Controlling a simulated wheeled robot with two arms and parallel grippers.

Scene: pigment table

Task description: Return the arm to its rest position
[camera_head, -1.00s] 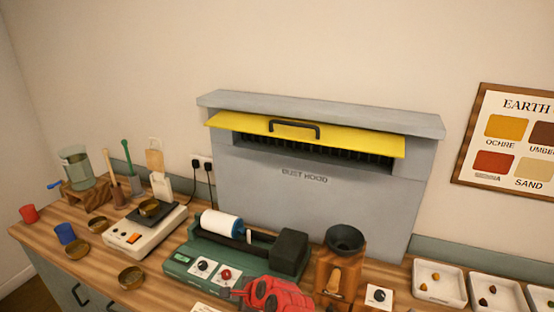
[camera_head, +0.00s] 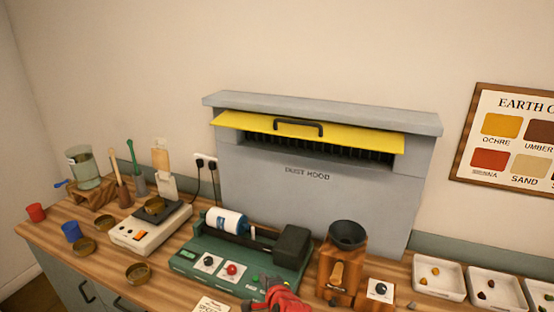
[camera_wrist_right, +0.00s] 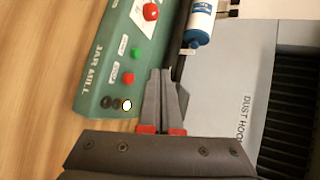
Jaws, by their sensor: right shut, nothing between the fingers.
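My right gripper (camera_head: 264,292) is at the bottom of the head view, in front of the green jar mill (camera_head: 213,265). In the right wrist view its fingers (camera_wrist_right: 165,84) are together and empty, with the jar mill's panel (camera_wrist_right: 118,60) beyond them. I cannot tell from the pictures how far the fingers are from the panel. A white jar with blue ends (camera_head: 226,222) lies on the mill's rollers and shows again in the wrist view (camera_wrist_right: 200,20). My left gripper is not in view.
The grey dust hood (camera_head: 320,195), with its yellow flap (camera_head: 350,137) raised, stands behind the mill. A wooden grinder (camera_head: 340,268) stands close to the right of my gripper. A scale (camera_head: 150,230) and small bowls are left. White trays (camera_head: 440,275) are right.

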